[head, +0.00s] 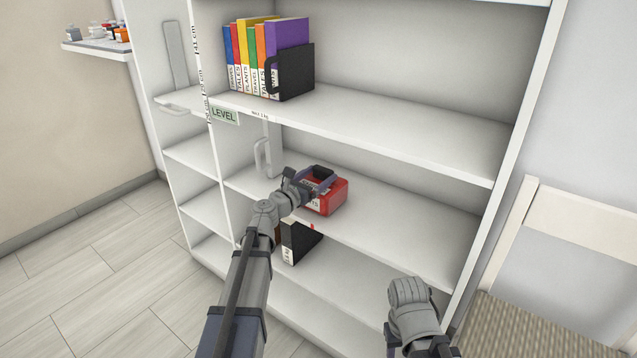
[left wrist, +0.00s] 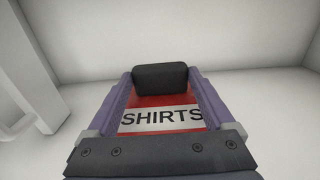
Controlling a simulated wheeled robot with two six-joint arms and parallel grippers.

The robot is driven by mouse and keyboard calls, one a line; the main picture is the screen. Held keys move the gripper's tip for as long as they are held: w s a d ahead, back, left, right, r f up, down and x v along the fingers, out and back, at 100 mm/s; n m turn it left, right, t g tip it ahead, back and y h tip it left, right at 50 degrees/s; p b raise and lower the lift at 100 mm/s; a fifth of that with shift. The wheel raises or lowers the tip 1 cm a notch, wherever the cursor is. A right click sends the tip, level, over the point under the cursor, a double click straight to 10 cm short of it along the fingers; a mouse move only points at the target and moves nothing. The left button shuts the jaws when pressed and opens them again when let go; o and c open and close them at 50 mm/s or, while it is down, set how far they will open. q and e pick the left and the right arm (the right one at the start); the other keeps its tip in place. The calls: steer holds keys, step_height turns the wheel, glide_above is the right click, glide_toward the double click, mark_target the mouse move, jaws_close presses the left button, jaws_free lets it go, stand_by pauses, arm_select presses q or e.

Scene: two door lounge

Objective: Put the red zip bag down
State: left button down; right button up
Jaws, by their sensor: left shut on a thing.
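The red zip bag (head: 336,198) is in the bookcase, at the middle shelf (head: 400,235), below the shelf of books. It has a black part on top and a white label. In the left wrist view the bag (left wrist: 165,100) shows the label "SHIRTS". My left gripper (head: 318,181) is shut on the bag, with one finger on each side of the black part (left wrist: 160,77). I cannot tell whether the bag's underside touches the shelf. Part of my right arm shows at the bottom right, but its fingers do not.
Coloured books and a black bookend (head: 297,72) stand on the shelf above. A grey handle (head: 264,155) is left of the bag. The middle shelf is clear to the right. A chair (head: 575,215) stands at the right.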

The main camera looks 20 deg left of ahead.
arm_select(q)
steer(key=shift+r, duration=0.1)
steer(key=shift+c, duration=1)
jaws_free()
steer(key=shift+f, duration=0.2)
steer(key=shift+o, duration=1)
steer(key=shift+r, duration=0.1)
steer(key=shift+r, duration=0.2)
steer(key=v, duration=1.2)
